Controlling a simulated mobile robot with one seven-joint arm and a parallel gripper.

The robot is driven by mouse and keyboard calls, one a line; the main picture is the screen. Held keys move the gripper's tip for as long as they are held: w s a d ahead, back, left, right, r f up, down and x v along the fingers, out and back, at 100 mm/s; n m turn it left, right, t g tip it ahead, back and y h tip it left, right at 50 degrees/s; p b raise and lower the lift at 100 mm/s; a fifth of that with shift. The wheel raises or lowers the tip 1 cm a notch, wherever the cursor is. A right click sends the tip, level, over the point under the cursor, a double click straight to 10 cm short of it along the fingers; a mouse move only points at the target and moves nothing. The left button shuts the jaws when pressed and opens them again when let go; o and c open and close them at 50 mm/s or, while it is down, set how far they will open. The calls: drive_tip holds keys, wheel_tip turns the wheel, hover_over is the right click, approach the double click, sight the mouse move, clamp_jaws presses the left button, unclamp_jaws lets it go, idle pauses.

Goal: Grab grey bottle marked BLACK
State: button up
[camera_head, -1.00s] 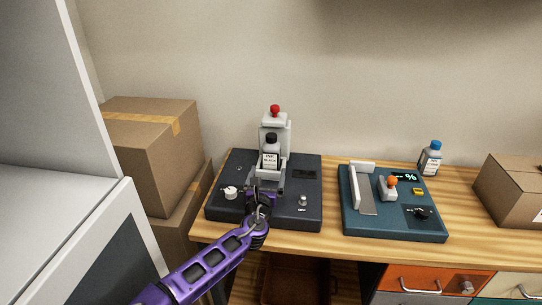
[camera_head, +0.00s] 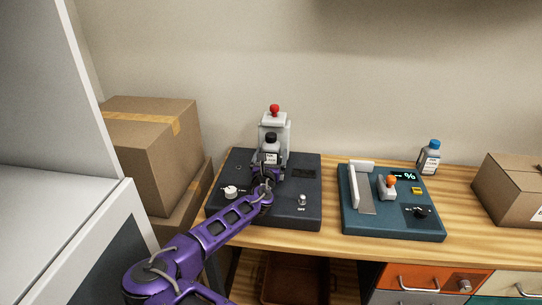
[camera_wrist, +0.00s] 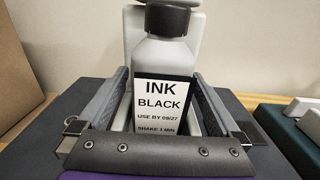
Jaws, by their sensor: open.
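The grey bottle marked INK BLACK (camera_wrist: 162,80) stands upright in the wrist view, with a black cap and a white label. In the head view the bottle (camera_head: 271,150) stands on the dark machine, in front of its light grey upright part. My gripper (camera_wrist: 160,98) is open, with one finger on each side of the bottle. I cannot tell whether the fingers touch it. In the head view my gripper (camera_head: 267,172) is at the bottle's lower front, and my wrist hides the bottle's base.
The dark machine (camera_head: 226,204) has a red knob (camera_head: 274,108) on top and a white dial. To its right are a teal device (camera_head: 392,226) and a blue-capped bottle (camera_head: 430,158). Cardboard boxes (camera_head: 150,150) stand at the left; another box (camera_head: 515,190) is at the right.

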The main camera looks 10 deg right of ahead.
clamp_jaws()
idle(0.4)
drive_tip(key=shift+r, duration=0.1)
